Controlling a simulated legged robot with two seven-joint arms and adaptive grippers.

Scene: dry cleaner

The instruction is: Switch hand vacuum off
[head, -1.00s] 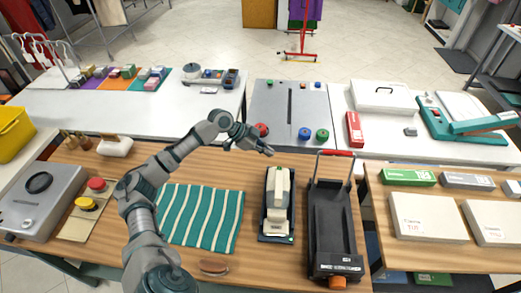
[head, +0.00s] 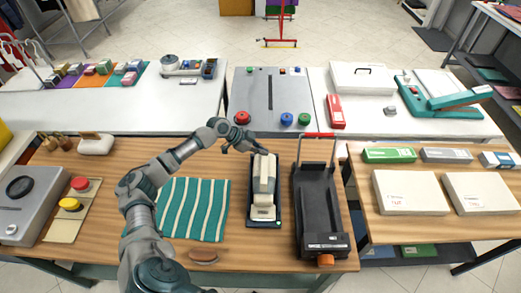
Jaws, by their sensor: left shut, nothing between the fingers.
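The hand vacuum (head: 264,186) is cream-coloured and rests on a dark base on the wooden table, right of the striped cloth. A small green spot shows at the base's front right corner. My left gripper (head: 258,150) is shut and empty at the far end of the vacuum, close to its top. I cannot tell whether the fingertips touch it. They partly hide that end, and no switch can be made out there. My right gripper is not in view.
A black tray-like device (head: 318,205) with a red handle stands close on the right. A green striped cloth (head: 195,208) lies on the left. A grey panel with coloured knobs (head: 270,92) is on the white table behind. Boxes (head: 408,192) sit on the right table.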

